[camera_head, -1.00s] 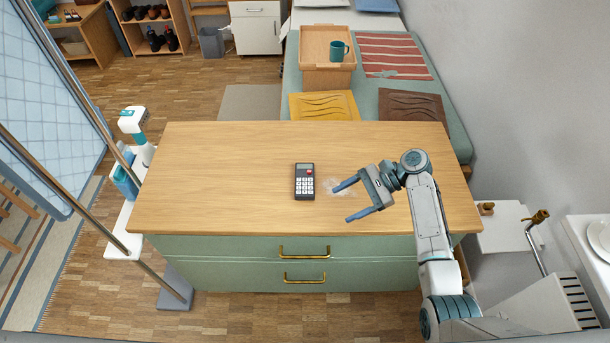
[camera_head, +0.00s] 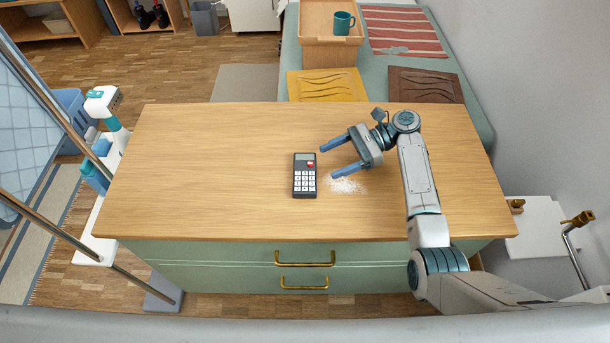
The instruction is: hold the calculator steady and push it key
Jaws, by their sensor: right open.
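The calculator (camera_head: 304,177) is dark with white keys and one red key. It lies flat near the middle of the wooden top of the green drawer cabinet, its keys toward the front. My right gripper (camera_head: 326,161) is open and empty. Its blue fingers point left at the calculator from the right, with a small gap between the fingertips and the calculator's right side. My left gripper is not in view.
A pale powdery patch (camera_head: 346,185) lies on the wooden top (camera_head: 200,180), just right of the calculator. The rest of the top is clear. Brass handles (camera_head: 305,258) sit on the shut drawers. A tray with a teal mug (camera_head: 343,22) stands beyond the cabinet.

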